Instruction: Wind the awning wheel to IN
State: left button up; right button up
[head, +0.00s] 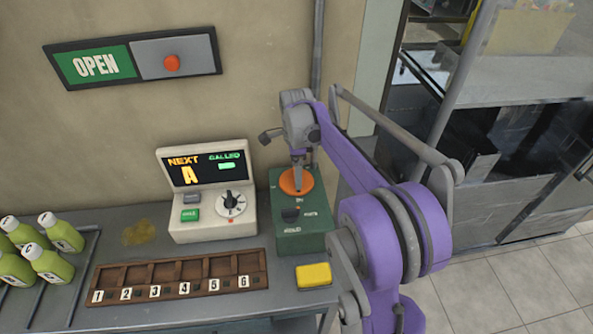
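The awning wheel appears to be the round orange disc (304,187) on top of a green box (311,238) at the right end of the counter. My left gripper is not in view.
Left of the box stands a white display unit (243,222) with a dial. A wooden numbered tray (180,276), a yellow block (313,275) and green bottles (62,235) are on the counter. An OPEN sign (97,66) with a red button hangs on the wall.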

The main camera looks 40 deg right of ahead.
jog(key=o, duration=1.2)
jog(key=shift+c, duration=0.2)
jog(key=shift+r, duration=0.1)
notch_tip(320, 180, up, 11)
jog(key=shift+p, duration=0.35)
